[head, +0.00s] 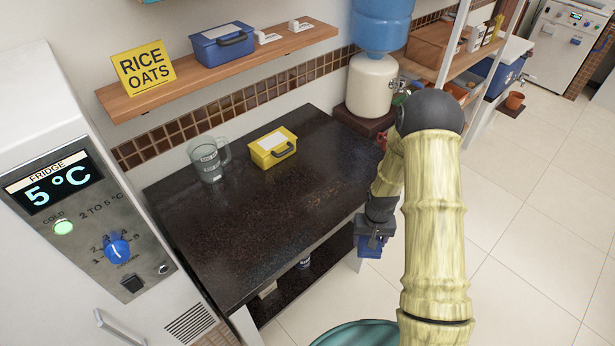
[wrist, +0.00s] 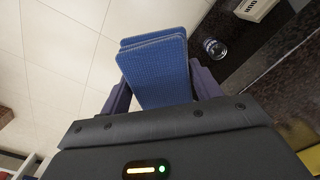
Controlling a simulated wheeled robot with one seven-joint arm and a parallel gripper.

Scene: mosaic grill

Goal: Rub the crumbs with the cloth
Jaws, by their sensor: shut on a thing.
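My gripper (wrist: 160,95) is shut on a folded blue cloth (wrist: 155,70), which sticks out between the two dark fingers in the wrist view. In the head view the cloth (head: 369,249) hangs just off the right front edge of the dark counter, beside it and over the floor. The crumbs (head: 325,194) are a patch of brownish specks on the right part of the dark countertop (head: 235,230). The cloth is apart from them. The fingertips are mostly hidden in the head view.
A yellow box (head: 273,150) and a clear measuring jug (head: 208,160) stand at the back of the counter. A water dispenser (head: 371,85) stands behind the right end. The fridge (head: 80,200) borders the left. The counter's front middle is clear.

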